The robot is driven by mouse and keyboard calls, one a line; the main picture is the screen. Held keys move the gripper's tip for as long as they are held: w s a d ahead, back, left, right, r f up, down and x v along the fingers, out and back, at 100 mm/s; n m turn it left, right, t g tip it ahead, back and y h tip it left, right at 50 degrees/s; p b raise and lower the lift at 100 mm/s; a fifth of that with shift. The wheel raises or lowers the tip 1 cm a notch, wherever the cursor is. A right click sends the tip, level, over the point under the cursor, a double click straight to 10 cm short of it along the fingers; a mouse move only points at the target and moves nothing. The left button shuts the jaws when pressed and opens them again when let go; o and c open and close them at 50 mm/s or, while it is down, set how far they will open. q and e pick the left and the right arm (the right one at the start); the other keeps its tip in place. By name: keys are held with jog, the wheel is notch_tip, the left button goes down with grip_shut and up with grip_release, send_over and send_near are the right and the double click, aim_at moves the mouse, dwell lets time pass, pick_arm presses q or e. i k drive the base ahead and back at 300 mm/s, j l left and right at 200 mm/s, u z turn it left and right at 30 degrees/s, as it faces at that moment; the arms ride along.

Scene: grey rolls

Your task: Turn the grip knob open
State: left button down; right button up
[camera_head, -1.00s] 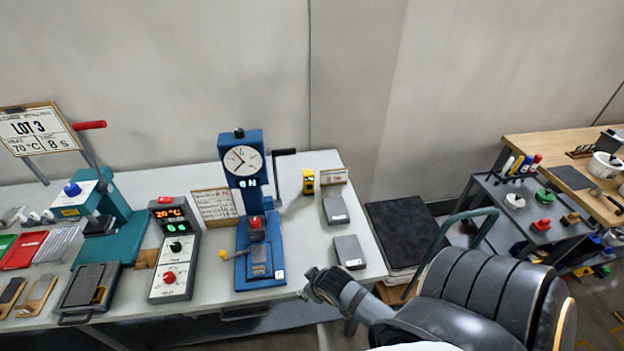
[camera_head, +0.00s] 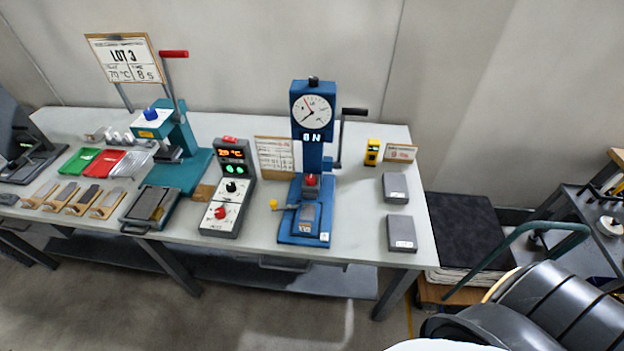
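The blue force tester (camera_head: 313,130) stands on the bench with a round dial gauge (camera_head: 312,111) and a small display that seems to read 0 N. At its base is a grip with a red top (camera_head: 311,181) above a grey block (camera_head: 307,216). A yellow knob on a short lever (camera_head: 289,206) sticks out to the left of the base. Which of these is the grip knob I cannot tell for certain. A black crank (camera_head: 347,135) is on the tester's right side.
On the bench (camera_head: 260,257), left of the tester, are a control box (camera_head: 229,190) with lit digits and a teal press (camera_head: 181,140) with a red-handled lever. Two grey blocks (camera_head: 396,188) lie right. A dark cart (camera_head: 595,235) stands far right.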

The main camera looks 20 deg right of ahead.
aim_at(311, 179)
jog(key=i+j+z, duration=0.1)
jog(key=z, duration=0.3)
jog(key=j+z, duration=0.25)
jog(key=z, duration=0.15)
jog(key=i+j+z, duration=0.1)
jog(key=z, duration=0.3)
jog(key=k+j, duration=0.05)
jog(key=j, duration=0.05)
